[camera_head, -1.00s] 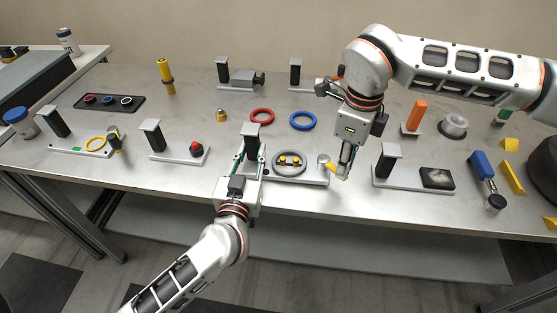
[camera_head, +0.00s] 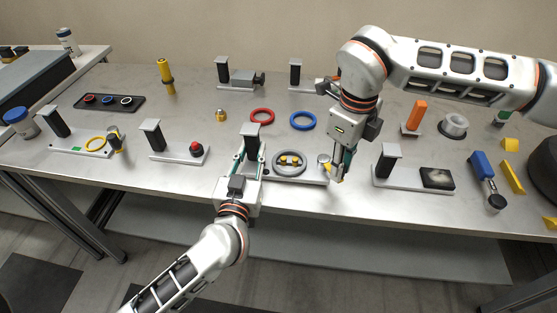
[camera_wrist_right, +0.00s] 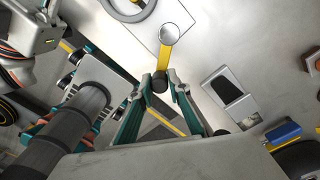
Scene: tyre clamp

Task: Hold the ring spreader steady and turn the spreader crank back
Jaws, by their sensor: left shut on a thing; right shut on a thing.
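The ring spreader's base plate (camera_head: 312,179) lies near the table's front edge. On it are a grey ring (camera_head: 277,169) around brass-coloured jaws (camera_head: 290,160) and a dark upright post (camera_head: 252,131). My left gripper (camera_head: 250,155) is shut on the post. The spreader crank has a round silver hub (camera_head: 323,159) and a yellow arm (camera_head: 328,168); in the right wrist view its arm (camera_wrist_right: 167,55) runs from the hub to a dark knob (camera_wrist_right: 160,84). My right gripper (camera_head: 340,175) is shut on the crank's knob end, which it mostly hides in the head view.
A red ring (camera_head: 262,116) and a blue ring (camera_head: 303,121) lie behind the spreader. A plate with a dark post and black pad (camera_head: 438,178) stands close to the right gripper. A plate with a red button (camera_head: 196,147) lies to the left.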

